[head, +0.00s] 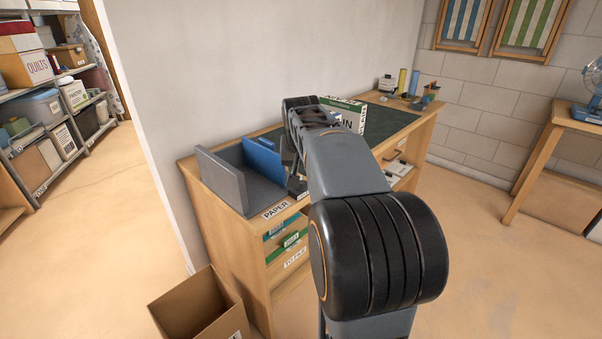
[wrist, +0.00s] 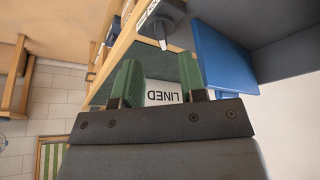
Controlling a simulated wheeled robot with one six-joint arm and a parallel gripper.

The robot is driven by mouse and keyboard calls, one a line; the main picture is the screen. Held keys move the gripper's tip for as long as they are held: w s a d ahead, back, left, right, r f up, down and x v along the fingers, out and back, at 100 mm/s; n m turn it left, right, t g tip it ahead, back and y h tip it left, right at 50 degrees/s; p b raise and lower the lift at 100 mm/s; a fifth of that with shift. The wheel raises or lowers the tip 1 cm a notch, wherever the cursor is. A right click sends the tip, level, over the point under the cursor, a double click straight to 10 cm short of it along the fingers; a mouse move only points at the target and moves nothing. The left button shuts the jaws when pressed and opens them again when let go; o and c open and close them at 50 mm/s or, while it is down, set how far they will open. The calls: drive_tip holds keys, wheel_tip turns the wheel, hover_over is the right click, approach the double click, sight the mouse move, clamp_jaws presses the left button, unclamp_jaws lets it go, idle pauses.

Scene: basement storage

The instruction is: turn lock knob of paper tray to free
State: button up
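The grey paper tray (head: 222,182) stands at the near end of the wooden desk, with a blue upright plate (head: 262,158) in it and a PAPER label (head: 275,210) in front. The wrist view is upside down and shows the tray (wrist: 285,65) and blue plate (wrist: 222,55) at upper right. A dark grey knob-like part (wrist: 168,14) with a pale pointed tip, likely the lock knob, is at the top, beyond the fingertips. My gripper (wrist: 158,65) is open, its green pads apart with nothing between them.
A green and white box (head: 345,112) stands on the dark desk mat; its LINED face (wrist: 165,92) shows behind the fingers. An open cardboard box (head: 205,305) is on the floor by the desk. Labelled drawers (head: 290,245) are below the tray. Floor is clear at right.

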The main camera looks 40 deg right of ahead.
drive_tip(key=p+v, duration=0.1)
drive_tip(key=v, duration=0.6)
drive_tip(key=shift+p, duration=0.4)
drive_tip(key=shift+r, duration=0.15)
